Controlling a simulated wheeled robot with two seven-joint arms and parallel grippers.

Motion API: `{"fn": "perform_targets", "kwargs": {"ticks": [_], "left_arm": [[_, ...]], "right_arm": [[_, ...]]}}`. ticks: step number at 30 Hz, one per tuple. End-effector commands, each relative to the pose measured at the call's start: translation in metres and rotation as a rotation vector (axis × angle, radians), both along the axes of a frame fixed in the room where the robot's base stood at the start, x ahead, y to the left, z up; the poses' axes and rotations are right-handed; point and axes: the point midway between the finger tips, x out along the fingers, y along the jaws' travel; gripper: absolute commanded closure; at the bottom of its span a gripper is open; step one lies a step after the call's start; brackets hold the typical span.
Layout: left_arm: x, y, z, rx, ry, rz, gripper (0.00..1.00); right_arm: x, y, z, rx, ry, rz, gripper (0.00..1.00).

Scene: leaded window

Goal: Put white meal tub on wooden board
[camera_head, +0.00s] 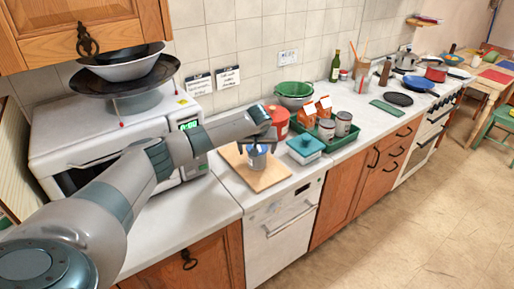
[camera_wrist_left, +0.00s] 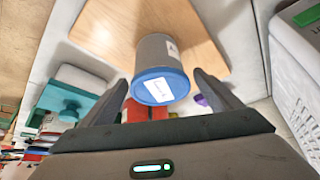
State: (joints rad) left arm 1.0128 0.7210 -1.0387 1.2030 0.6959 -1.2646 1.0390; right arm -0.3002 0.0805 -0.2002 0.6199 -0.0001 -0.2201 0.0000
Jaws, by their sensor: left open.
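The meal tub (camera_head: 257,160) has a pale greyish body and a blue lid with a white label. It appears to stand upright on the wooden board (camera_head: 270,180), on the counter right of the microwave. In the left wrist view the tub (camera_wrist_left: 158,48) is close ahead, its base against the board (camera_wrist_left: 103,25). My left gripper (camera_head: 257,149) is at the tub's top, its fingers apart on either side of the lid; gaps show on both sides in the wrist view. My right gripper is not in view.
A teal-lidded box (camera_head: 305,147) stands right of the board, and a red pot (camera_head: 278,121) behind it. A green tray (camera_head: 327,140) holds cans and cartons further right. The microwave (camera_head: 90,125) is on the left. The counter's front left (camera_head: 190,220) is clear.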

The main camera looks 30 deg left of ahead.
Motion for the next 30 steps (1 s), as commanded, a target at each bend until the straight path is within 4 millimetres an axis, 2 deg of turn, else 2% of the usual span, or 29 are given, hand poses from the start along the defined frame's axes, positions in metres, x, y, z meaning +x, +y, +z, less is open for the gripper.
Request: {"fn": "perform_targets", "kwargs": {"ticks": [5,11,24,30], "left_arm": [[-0.002,-0.002,0.005,-0.001,-0.002,-0.001,0.15],[-0.009,-0.007,0.021,-0.001,-0.002,-0.002,0.15],[-0.039,-0.027,0.085,-0.001,-0.003,-0.001,0.15],[-0.048,-0.033,0.102,0.0,-0.001,0.0,0.15]], "right_arm": [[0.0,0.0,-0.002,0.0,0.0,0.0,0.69],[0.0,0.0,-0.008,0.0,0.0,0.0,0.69],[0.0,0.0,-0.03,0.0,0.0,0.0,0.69],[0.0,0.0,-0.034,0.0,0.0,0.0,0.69]]}}
